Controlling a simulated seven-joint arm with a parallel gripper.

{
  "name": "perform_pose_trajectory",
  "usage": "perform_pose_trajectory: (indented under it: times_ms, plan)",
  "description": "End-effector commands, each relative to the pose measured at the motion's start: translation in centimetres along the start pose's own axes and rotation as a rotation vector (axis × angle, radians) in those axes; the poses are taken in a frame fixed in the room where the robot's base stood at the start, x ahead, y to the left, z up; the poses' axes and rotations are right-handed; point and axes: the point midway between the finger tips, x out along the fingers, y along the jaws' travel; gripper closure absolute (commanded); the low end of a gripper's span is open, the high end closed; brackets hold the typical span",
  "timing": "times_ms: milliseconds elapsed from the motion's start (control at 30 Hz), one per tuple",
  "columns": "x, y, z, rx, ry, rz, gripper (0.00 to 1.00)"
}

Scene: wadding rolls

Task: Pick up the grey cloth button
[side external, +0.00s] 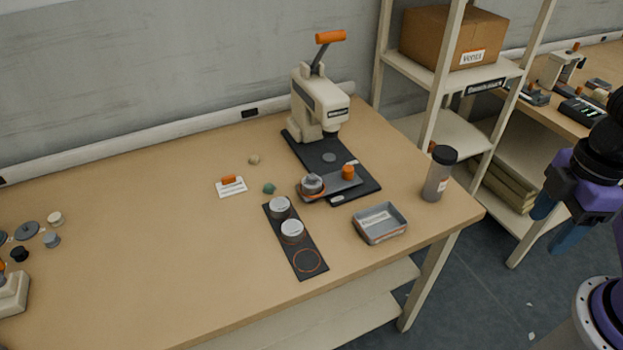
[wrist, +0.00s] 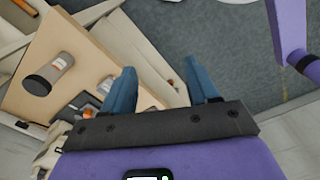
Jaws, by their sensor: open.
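No piece is clearly recognisable as a grey cloth button. Candidates at the far left of the table in the side view are a flat dark grey disc (side external: 27,231) and a small blue-grey piece (side external: 51,240) to its right. My gripper (side external: 557,222) is at the right, off the table's right end and far from these pieces. Its blue fingers are apart and empty. In the wrist view my gripper (wrist: 160,80) shows the open gap between its fingers, over the table end and floor.
A cream press (side external: 318,100) stands at the table's back. Nearby are a dark strip (side external: 310,270) with two metal cups, a grey tray (side external: 369,238) and a black-capped bottle (side external: 437,180). A shelf rack (side external: 440,85) stands behind the right end.

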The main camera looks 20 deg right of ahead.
Motion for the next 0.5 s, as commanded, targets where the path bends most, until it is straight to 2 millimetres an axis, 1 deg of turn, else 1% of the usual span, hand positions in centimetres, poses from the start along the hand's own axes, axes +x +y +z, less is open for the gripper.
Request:
perform_pose_trajectory:
  times_ms: [233, 300, 367, 467, 500]
  plan:
    - [0.0, 0.0, 0.0, 0.0, 0.0, 0.0, 0.4]
    - [-0.1, 0.1, -0.4, 0.003, 0.002, -0.001, 0.4]
    - [-0.2, 0.4, -1.1, 0.009, 0.005, -0.002, 0.4]
    - [-0.5, 1.3, -3.4, 0.027, 0.015, -0.006, 0.4]
    - [-0.6, 1.8, -4.6, 0.036, 0.021, -0.008, 0.4]
